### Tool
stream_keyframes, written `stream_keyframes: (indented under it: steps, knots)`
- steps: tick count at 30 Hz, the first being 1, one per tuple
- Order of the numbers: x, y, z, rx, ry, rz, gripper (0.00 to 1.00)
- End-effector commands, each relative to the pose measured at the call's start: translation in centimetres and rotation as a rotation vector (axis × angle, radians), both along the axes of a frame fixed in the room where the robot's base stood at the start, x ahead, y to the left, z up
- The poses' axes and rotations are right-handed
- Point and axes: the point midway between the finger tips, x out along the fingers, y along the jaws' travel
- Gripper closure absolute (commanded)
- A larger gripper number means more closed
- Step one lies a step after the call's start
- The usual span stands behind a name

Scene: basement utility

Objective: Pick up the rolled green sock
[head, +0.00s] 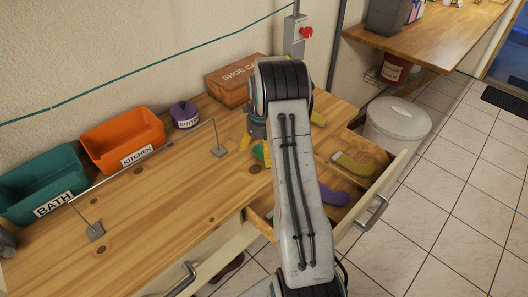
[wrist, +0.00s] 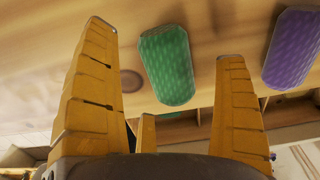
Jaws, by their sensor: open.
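The rolled green sock (wrist: 166,65) is a textured, rounded bundle on the wooden bench top. In the wrist view it shows between and beyond the fingertips of my gripper (wrist: 166,45). My gripper is open, with yellow fingers apart and nothing between them; I cannot tell how far the sock is from the fingertips. In the head view a small part of the green sock (head: 266,153) shows at the left edge of my arm, which hides the rest. A purple rolled bundle (wrist: 292,48) lies to the right of the sock in the wrist view.
An open drawer (head: 396,172) holds a purple item (head: 335,195) and a yellowish item (head: 353,163). Teal BATH (head: 42,185) and orange KITCHEN (head: 122,138) bins, a purple jar (head: 185,114) and a SHOE box (head: 238,80) stand behind. A thin rail (head: 142,162) crosses the bench.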

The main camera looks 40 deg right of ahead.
Motion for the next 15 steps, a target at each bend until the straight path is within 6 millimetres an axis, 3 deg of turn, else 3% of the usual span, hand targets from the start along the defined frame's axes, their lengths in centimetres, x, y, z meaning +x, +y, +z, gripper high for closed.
stream_keyframes:
  steps: [4,13,15]
  knots:
    - [-0.02,0.02,-1.00,0.001,0.001,0.000,0.09]
    - [0.02,-0.01,-1.21,-0.001,-0.001,0.001,0.09]
    - [0.02,-0.01,-1.20,-0.001,-0.001,0.001,0.15]
